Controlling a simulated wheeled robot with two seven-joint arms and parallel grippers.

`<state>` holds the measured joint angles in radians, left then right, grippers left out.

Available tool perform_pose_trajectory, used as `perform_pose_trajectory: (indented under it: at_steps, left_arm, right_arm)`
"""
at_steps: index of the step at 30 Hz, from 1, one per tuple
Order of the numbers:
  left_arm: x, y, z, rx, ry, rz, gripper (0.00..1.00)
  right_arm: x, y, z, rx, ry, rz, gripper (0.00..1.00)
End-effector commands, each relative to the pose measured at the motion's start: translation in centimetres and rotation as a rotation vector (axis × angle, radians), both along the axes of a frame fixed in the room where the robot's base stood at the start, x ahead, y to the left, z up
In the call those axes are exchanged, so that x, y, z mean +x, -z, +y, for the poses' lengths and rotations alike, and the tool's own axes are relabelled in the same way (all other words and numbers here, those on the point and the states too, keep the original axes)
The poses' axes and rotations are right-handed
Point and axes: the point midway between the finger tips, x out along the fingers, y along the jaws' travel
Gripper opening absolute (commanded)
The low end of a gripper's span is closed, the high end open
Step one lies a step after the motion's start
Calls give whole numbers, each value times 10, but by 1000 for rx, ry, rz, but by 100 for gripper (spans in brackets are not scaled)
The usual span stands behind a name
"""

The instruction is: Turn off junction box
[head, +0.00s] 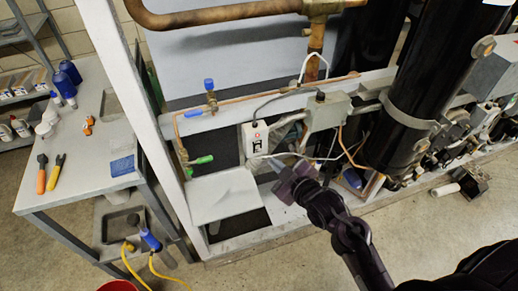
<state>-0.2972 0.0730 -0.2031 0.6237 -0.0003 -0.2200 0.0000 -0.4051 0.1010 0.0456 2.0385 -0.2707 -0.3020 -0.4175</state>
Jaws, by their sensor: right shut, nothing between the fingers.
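The junction box is most likely the small white box (255,140) on the rack, with a red mark and a black switch on its front. A grey box (328,112) with wires is mounted to its right. My right gripper (278,168) is just below and to the right of the white box, its fingers shut and empty, pointing up and left. Whether the fingertips touch the box cannot be told. The switch's position is too small to read. My left gripper is out of view.
A black cylinder (420,85), copper pipes (220,14) and loose wires surround the boxes. A white upright post (135,90) stands left. A grey workbench (95,150) holds bottles and tools. The floor (420,225) at front right is mostly clear.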

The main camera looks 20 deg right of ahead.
Motion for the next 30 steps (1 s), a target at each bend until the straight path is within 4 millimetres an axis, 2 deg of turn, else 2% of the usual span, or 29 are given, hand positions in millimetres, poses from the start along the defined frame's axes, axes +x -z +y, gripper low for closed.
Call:
perform_pose_trajectory:
  at_steps: [9, 15, 21, 30]
  left_arm:
    - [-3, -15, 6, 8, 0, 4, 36]
    - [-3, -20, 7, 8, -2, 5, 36]
    - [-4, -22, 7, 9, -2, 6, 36]
    - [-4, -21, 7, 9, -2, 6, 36]
  right_arm:
    - [51, 10, 12, 3, 1, -1, 0]
    - [77, 19, 19, 2, 0, 0, 0]
    - [88, 24, 22, 1, 0, -1, 0]
    - [89, 25, 22, 1, 0, -1, 0]
